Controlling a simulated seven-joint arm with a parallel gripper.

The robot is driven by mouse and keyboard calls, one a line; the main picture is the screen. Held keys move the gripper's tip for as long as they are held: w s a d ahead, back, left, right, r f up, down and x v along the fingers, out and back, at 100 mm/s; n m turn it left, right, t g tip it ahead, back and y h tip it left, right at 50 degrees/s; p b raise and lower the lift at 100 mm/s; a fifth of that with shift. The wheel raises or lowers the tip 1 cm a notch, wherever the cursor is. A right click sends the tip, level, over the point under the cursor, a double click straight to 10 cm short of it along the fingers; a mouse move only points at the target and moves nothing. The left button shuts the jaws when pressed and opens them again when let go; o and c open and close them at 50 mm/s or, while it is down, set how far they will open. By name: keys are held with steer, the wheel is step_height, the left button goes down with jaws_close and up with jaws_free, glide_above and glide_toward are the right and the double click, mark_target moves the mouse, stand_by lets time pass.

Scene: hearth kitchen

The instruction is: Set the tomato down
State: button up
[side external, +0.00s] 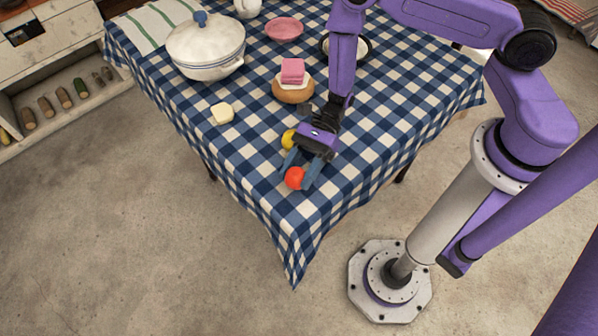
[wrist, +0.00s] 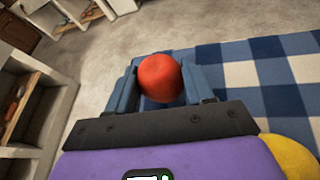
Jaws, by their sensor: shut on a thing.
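The round red tomato (side external: 294,178) is between the fingertips of my gripper (side external: 303,176), near the front corner of the table. In the wrist view the tomato (wrist: 160,78) sits between the two blue fingers of my gripper (wrist: 160,82), which are shut on it. The gripper points down at a slant over the checked tablecloth (side external: 340,170). I cannot tell whether the tomato touches the cloth or hangs just above it.
A yellow round thing (side external: 288,139) lies close beside my gripper. Behind are a bun with pink blocks (side external: 292,92), a pale square piece (side external: 222,113), a white pot (side external: 205,50) and a pink plate (side external: 284,29). The table edge is close to the tomato.

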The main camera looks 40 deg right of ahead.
steer(key=shift+f, duration=0.55)
steer(key=shift+f, duration=0.1)
steer(key=o, duration=1.1)
steer(key=shift+c, duration=0.2)
